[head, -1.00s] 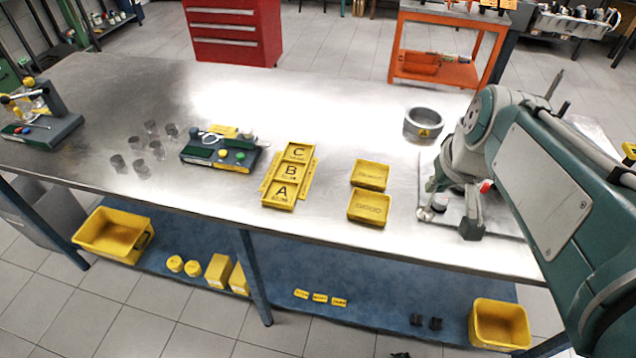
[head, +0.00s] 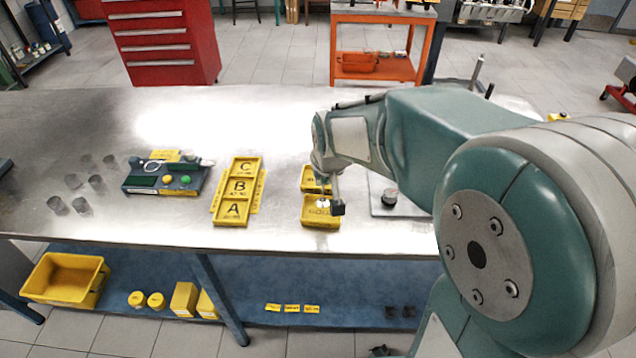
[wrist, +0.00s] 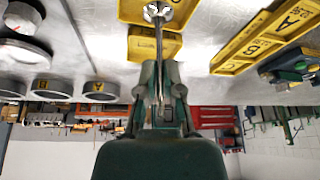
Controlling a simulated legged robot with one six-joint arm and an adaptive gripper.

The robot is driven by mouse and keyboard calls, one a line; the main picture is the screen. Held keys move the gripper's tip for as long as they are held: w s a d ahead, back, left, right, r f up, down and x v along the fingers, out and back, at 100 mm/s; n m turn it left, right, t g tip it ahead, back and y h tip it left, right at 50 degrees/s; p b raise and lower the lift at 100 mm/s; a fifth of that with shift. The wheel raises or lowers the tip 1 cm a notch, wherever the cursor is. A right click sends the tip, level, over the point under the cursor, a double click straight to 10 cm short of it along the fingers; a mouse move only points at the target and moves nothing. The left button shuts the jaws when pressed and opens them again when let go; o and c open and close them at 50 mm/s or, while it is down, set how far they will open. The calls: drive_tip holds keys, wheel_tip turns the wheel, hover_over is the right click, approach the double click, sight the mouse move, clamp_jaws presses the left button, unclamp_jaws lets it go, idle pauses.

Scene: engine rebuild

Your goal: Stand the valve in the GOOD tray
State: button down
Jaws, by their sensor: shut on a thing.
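My gripper (head: 330,200) is shut on a valve and hangs over the front yellow tray, the GOOD tray (head: 312,221), in the head view. In the wrist view the valve (wrist: 158,42) is a slim metal stem with a wider end at the top edge, pinched between the fingers of my gripper (wrist: 160,85). The valve is small and partly hidden in the head view, and I cannot tell whether it touches the tray. The second yellow tray (head: 308,180) is directly behind, partly hidden by my arm; it also shows in the wrist view (wrist: 150,48).
Yellow A, B, C trays (head: 233,210) lie to the left. A green tool fixture (head: 165,178) and several grey cylinders (head: 80,205) stand farther left. A grey plate with a dark round part (head: 389,198) lies to the right. The bench's front edge is close.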

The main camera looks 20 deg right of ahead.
sight(323, 199)
drive_tip(key=f, duration=0.3)
drive_tip(key=shift+w+d+f, duration=0.15)
drive_tip(key=shift+d, duration=0.05)
drive_tip(key=shift+a+f, duration=0.15)
drive_tip(key=shift+a, duration=0.4)
drive_tip(key=c, duration=0.8)
unclamp_jaws()
drive_tip(key=shift+d, duration=0.1)
drive_tip(key=shift+c, duration=0.2)
drive_tip(key=shift+o, duration=0.2)
drive_tip(key=shift+d, duration=0.3)
drive_tip(key=shift+a+r, duration=0.15)
drive_tip(key=shift+r, duration=0.35)
drive_tip(key=v, duration=1.1)
drive_tip(key=s+t, duration=0.1)
drive_tip(key=s, duration=1.5)
drive_tip(key=shift+s+r+n, duration=0.2)
drive_tip(key=shift+r+n, duration=0.1)
drive_tip(key=shift+r, duration=0.2)
